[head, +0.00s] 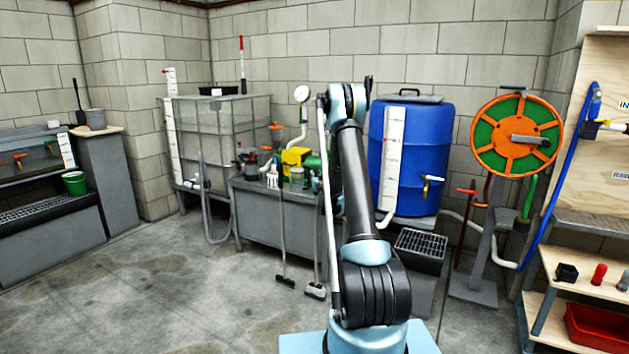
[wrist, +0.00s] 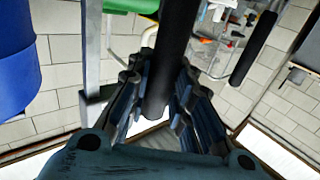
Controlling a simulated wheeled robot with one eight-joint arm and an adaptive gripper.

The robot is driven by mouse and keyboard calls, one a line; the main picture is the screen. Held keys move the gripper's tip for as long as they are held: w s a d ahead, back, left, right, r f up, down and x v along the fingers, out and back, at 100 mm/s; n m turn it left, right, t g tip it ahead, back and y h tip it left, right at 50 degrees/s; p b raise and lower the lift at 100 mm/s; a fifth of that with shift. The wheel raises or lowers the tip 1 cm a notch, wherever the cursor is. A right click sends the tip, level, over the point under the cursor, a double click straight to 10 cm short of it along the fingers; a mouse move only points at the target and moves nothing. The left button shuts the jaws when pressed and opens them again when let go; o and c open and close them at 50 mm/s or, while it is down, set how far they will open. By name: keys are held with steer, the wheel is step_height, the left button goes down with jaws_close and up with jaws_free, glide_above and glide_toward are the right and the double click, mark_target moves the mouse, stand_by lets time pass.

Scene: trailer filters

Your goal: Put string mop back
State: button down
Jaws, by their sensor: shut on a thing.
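My gripper (wrist: 157,95) is shut on a black round handle (wrist: 178,45), which runs up between its ribbed fingers in the wrist view. No mop strings show, so I cannot confirm from the picture that this is the string mop. In the head view my arm stands in the middle and hides the gripper; a short dark tip (head: 369,88) shows just beside the arm's top. A second black rod (wrist: 254,48) is to the right of the held handle in the wrist view, apart from the fingers.
A blue barrel (head: 420,150) stands behind my arm, with a hose reel (head: 516,136) to its right. A grey bench (head: 270,210) with bottles and a caged tank (head: 228,120) are left. Long-handled tools (head: 315,291) stand before the bench. Floor (head: 150,300) at left front is clear.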

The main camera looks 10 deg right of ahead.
steer(key=c, duration=1.4)
jaws_free()
steer(key=shift+c, duration=0.2)
steer(key=s+d, duration=0.1)
steer(key=s, duration=1.1)
steer(key=s+a+r+n+g+y, duration=0.2)
steer(key=s+a+r+n+y, duration=0.15)
steer(key=s+a+r, duration=0.45)
steer(key=s+a+r+g+y, duration=0.1)
steer(key=s+r+g, duration=0.1)
steer(key=s, duration=0.5)
steer(key=s+a+r+g, duration=0.2)
steer(key=s+g, duration=0.1)
steer(key=s, duration=0.4)
steer(key=s+d+f+m+g+h, duration=0.1)
steer(key=s+d+f+g+h, duration=0.1)
steer(key=s, duration=1)
steer(key=s+d+f+m+g+h, duration=0.2)
steer(key=s+f, duration=0.4)
steer(key=s, duration=0.7)
steer(key=s+d+f+m+g+h, duration=0.1)
steer(key=s+d+f+g, duration=0.3)
steer(key=s, duration=0.9)
steer(key=shift+s+d+g+h, duration=0.15)
steer(key=shift+d+g+h, duration=0.15)
steer(key=shift+d+h, duration=0.3)
